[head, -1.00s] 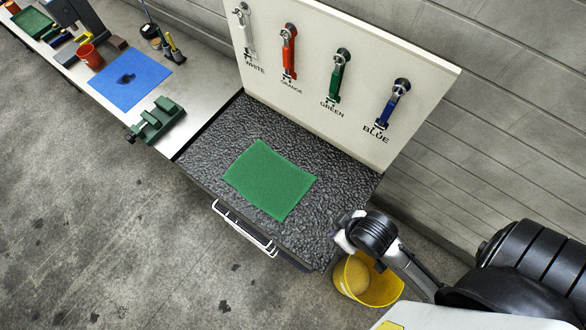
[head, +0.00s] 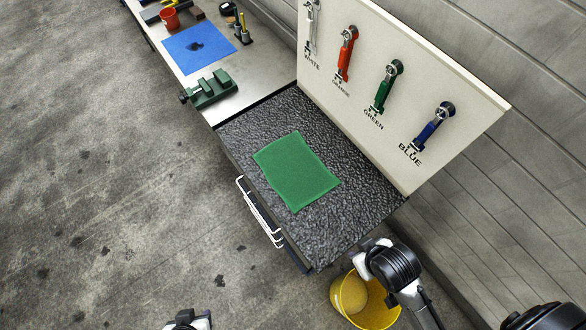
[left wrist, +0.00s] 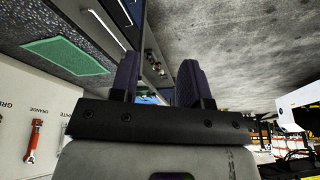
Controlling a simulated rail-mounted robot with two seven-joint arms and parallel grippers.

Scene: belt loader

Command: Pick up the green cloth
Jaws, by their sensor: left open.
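The green cloth (head: 297,171) lies flat on the dark textured top of the cabinet, in the middle of the head view. It also shows in the left wrist view (left wrist: 65,55), at the upper left. My left gripper (head: 188,320) just enters at the bottom edge of the head view, well apart from the cloth. In the left wrist view its two dark fingers (left wrist: 157,78) are spread with nothing between them. My right arm's end (head: 368,257) is over the yellow bucket, right of the cabinet; its finger opening cannot be made out.
A white board with white, orange, green and blue labelled tools (head: 383,88) stands behind the cabinet. A white handle (head: 258,212) juts from its front. The yellow bucket (head: 385,315) stands on the floor. A green vise (head: 211,90) and blue mat (head: 198,48) are on the bench. The floor at left is clear.

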